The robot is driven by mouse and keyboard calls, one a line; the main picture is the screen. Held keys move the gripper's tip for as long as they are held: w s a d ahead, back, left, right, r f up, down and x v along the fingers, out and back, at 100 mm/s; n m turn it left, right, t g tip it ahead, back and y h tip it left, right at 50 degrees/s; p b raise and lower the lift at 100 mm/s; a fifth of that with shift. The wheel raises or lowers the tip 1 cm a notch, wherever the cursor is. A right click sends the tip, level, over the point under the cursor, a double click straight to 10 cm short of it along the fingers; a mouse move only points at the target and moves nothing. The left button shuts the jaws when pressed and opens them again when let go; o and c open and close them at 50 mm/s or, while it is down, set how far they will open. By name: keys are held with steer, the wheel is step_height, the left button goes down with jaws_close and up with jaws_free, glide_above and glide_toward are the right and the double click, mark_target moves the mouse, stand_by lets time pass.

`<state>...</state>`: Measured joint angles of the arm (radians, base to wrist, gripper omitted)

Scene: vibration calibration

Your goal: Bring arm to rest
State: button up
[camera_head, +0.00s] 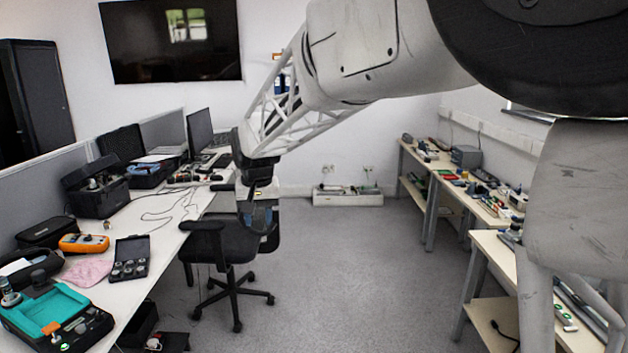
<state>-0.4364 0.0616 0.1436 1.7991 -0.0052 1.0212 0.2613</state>
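My arm reaches in from the upper right, with a white shell and a white lattice link that slopes down to the left. At its end is my dark gripper (258,190), pointing down in mid-air at the middle left of the head view. It overlaps the black office chair (232,245) behind it in the picture. Its fingers are small and dark against the chair, so I cannot tell whether they are open or shut. I see nothing clearly held.
A long white desk (165,245) on the left bears an orange meter (84,243), a teal-and-black device (50,312), open cases and monitors. Workbenches (490,245) with tools line the right. A low white box (347,196) stands at the back wall. The grey floor (350,280) between is clear.

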steer(key=s+d+r+m, duration=0.1)
steer(key=s+d+r, duration=0.1)
steer(key=s+d, duration=1.75)
steer(key=s+d+f, duration=0.3)
steer(key=s+d, duration=0.3)
steer(key=s, duration=0.3)
steer(key=s+d+f+m+t, duration=0.1)
steer(key=s+d+f, duration=0.3)
steer(key=s, duration=0.5)
steer(key=shift+s+d+h, duration=0.25)
steer(key=shift+d+h, duration=0.15)
steer(key=shift+d, duration=0.75)
